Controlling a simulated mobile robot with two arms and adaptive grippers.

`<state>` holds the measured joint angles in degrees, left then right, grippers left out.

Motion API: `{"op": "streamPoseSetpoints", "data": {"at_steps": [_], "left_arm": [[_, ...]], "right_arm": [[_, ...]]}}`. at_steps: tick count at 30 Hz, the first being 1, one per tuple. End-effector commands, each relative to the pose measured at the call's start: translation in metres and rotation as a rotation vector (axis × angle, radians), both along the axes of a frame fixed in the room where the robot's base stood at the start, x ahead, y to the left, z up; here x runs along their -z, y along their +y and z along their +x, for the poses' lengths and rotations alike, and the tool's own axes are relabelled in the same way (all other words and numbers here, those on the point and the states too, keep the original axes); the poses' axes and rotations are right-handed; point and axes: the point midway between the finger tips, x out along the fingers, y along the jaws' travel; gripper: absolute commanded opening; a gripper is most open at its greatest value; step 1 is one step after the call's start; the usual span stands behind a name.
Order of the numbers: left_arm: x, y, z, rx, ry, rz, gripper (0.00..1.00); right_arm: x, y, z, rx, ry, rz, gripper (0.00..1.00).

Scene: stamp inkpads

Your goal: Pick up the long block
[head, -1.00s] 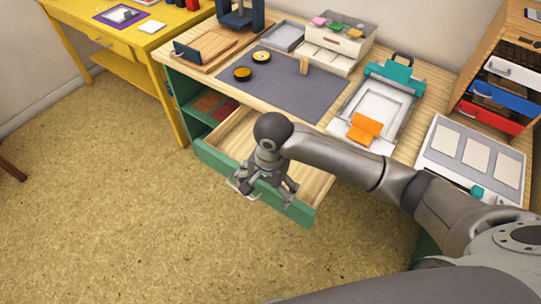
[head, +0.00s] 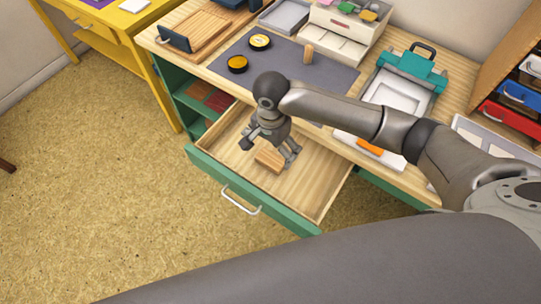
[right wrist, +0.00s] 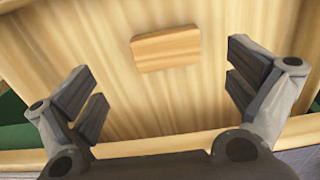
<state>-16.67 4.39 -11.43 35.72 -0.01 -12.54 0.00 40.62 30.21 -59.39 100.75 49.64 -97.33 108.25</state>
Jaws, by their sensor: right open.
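The long block (head: 269,159) is a plain wooden block lying flat in the open drawer (head: 310,185) of the desk. It also shows in the right wrist view (right wrist: 166,48), lying on the drawer floor just beyond the fingertips. My right gripper (head: 268,148) is over the drawer beside the block. In the right wrist view my right gripper (right wrist: 165,85) is open and empty, its fingers spread wide to either side of the block's line. It does not touch the block. My left gripper is not in view.
The drawer's green front has a metal handle (head: 241,200). On the desktop are a dark mat (head: 290,75) with two round inkpads (head: 237,64) and a small upright wooden piece (head: 308,53). A teal-clamped press (head: 400,90) stands to the right.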

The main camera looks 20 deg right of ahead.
Motion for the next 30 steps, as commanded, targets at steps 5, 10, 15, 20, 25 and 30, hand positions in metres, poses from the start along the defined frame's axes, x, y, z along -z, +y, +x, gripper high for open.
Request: {"op": "streamPoseSetpoints", "data": {"at_steps": [5, 10, 15, 20, 25, 30], "left_arm": [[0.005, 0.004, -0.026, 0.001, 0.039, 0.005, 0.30], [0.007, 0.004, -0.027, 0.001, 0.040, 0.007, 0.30], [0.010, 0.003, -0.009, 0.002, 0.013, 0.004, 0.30], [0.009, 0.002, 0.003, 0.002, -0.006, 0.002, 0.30], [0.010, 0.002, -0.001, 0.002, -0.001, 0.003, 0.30], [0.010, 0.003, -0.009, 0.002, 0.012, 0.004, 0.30]], "right_arm": [[0.020, 0.000, 0.001, 0.000, -0.002, 0.000, 1.00], [0.035, -0.001, 0.005, 0.000, -0.002, -0.001, 1.00], [0.061, -0.002, 0.011, -0.001, -0.001, -0.001, 1.00], [0.073, -0.002, 0.011, -0.002, -0.004, 0.000, 1.00], [0.074, -0.002, 0.010, -0.002, -0.004, 0.001, 1.00], [0.074, -0.002, 0.010, -0.002, -0.004, 0.000, 0.85]]}}
